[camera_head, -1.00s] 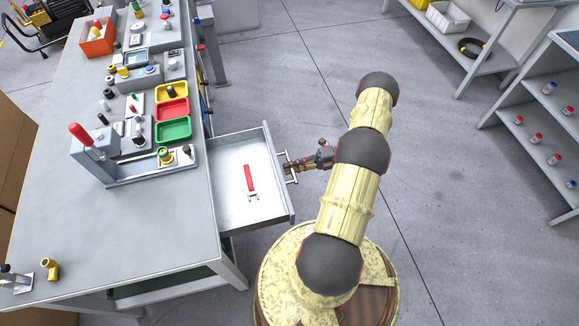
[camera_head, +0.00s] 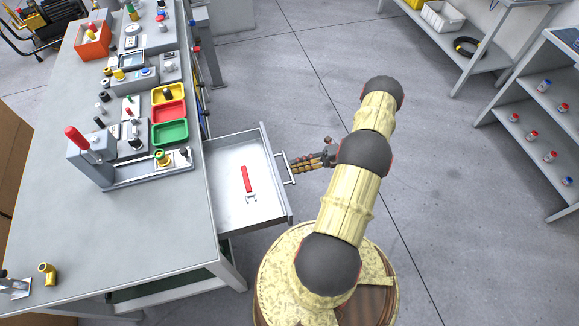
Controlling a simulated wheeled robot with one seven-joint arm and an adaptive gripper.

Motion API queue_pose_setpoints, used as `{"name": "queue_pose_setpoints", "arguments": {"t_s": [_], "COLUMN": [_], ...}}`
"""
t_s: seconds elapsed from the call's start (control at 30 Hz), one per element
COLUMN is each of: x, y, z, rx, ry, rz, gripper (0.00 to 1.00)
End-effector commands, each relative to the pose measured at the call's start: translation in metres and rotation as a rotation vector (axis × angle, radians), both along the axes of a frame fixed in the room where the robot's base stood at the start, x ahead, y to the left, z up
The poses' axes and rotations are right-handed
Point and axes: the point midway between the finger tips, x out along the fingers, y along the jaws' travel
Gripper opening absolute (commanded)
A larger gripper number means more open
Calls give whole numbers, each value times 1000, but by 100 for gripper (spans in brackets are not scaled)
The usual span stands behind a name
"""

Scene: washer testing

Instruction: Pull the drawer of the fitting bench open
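The drawer (camera_head: 226,164) of the fitting bench (camera_head: 130,225) is pulled out to the right and its inside shows. A red-handled tool (camera_head: 247,180) lies on the drawer floor. The bar handle (camera_head: 286,167) runs along the outside of the drawer front. My gripper (camera_head: 294,164) is just right of the handle, with its fingers pointing left at it. The fingertips are small in the view, so I cannot tell whether they touch the bar or how wide they stand.
Yellow, red and green trays (camera_head: 170,131) and several fixtures stand on the bench top. A red-handled press (camera_head: 88,148) stands near its middle. Shelving (camera_head: 540,125) stands at the far right. Open floor (camera_head: 440,180) lies right of my arm.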

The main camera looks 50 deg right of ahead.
Motion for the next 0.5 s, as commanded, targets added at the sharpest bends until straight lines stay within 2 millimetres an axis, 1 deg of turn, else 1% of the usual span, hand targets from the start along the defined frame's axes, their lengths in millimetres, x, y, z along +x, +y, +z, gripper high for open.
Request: {"name": "queue_pose_setpoints", "arguments": {"t_s": [0.03, 0.23, 0.33, 0.5], "x": [-7, -29, -37, -44], "y": [-10, -43, -54, -65], "z": [0, -1, -1, 0], "rx": [-1, -3, -1, 0], "ry": [0, -1, 1, 0], "rz": [-3, -2, -2, 0], "gripper": [28, 28, 28, 28]}}
